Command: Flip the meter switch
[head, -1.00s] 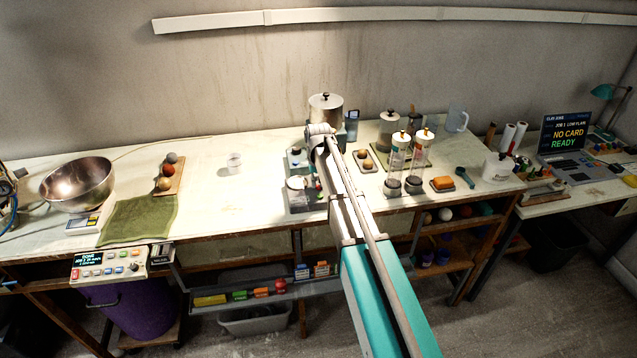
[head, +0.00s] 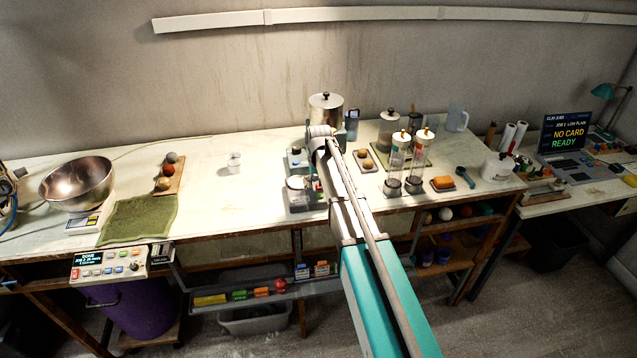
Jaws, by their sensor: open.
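My arm reaches over the bench, and its far end comes down at a small grey device (head: 302,201) with a pale round top near the middle of the bench. My gripper (head: 314,187) is open and small in the view, beside or over this device. The arm partly covers it, and I cannot tell whether the fingers touch anything. The device may be the meter, but no switch can be made out on it. A small blue-grey unit (head: 352,124) stands behind the arm, beside the metal canister.
A metal canister (head: 326,110) stands just behind the arm. Further left are a green cloth (head: 140,218) and a steel bowl (head: 78,183).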

